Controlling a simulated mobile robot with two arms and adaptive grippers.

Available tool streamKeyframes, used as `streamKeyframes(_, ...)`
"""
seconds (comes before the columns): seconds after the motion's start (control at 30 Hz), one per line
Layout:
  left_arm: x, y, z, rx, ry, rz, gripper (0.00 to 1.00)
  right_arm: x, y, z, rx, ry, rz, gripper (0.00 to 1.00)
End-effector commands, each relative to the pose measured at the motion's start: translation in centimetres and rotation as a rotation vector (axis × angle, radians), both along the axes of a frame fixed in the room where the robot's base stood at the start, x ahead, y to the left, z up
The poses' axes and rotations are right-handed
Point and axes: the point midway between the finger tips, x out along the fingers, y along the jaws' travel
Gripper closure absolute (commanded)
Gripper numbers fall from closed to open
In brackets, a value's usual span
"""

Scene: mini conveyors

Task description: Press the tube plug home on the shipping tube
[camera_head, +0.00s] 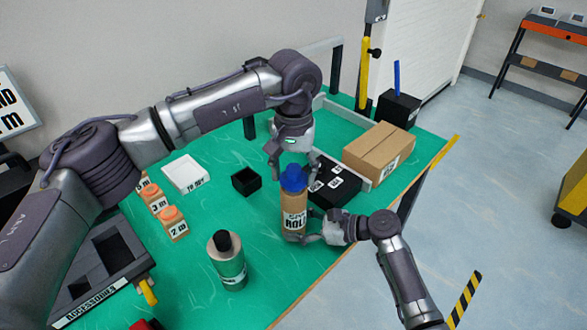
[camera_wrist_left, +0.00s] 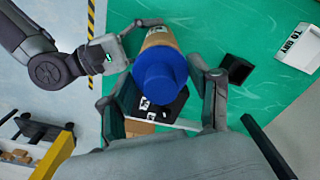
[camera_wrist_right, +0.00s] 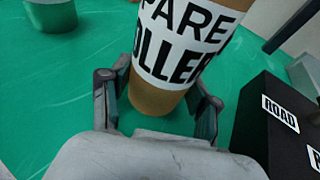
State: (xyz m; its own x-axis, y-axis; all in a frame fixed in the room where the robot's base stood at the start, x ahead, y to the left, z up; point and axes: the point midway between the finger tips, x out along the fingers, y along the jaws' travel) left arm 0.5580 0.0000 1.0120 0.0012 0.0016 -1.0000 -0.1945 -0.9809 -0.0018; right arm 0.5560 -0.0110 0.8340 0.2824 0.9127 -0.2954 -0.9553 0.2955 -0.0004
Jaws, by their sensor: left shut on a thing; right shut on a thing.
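The brown cardboard shipping tube (camera_head: 294,216), with a white printed label, stands upright near the table's front edge. The blue tube plug (camera_head: 293,179) is at its top end; whether a gap remains between them is hard to tell. My left gripper (camera_head: 291,174) comes from above and is shut on the plug, which also shows between its fingers in the left wrist view (camera_wrist_left: 160,78). My right gripper (camera_head: 306,236) is shut around the tube's lower part, with the tube between its fingers in the right wrist view (camera_wrist_right: 180,60).
A dark-capped canister (camera_head: 229,265) stands left of the tube. A black labelled box (camera_head: 335,184) and a cardboard box (camera_head: 378,152) are close on the right.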

Motion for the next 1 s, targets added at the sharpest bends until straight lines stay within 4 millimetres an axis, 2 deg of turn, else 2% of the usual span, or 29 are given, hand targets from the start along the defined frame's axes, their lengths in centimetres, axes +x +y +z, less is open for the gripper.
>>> streamKeyframes(0.03,0.0,0.0,-0.2,0.000,0.000,0.000,0.61,-0.2,0.0,-0.4,-0.005,0.007,0.002,0.58)
streamKeyframes(0.67,0.0,0.0,-1.8,0.001,0.000,0.000,0.61,-0.1,-0.1,-0.4,-0.006,0.005,0.001,0.58)
streamKeyframes(0.7,0.0,0.0,-1.8,0.001,0.000,0.000,0.36,-0.1,-0.1,-0.4,-0.006,0.005,0.001,0.58)
streamKeyframes(0.8,0.0,0.0,-1.8,0.001,0.000,0.000,0.19,-0.1,-0.1,-0.4,-0.005,0.005,0.001,0.58)
streamKeyframes(0.87,0.0,0.0,-1.8,0.001,0.000,0.000,0.09,-0.1,-0.1,-0.4,-0.005,0.005,0.001,0.58)
streamKeyframes(1.0,0.0,0.0,-1.8,0.000,0.000,0.000,0.08,-0.1,-0.1,-0.3,-0.005,0.005,0.001,0.58)
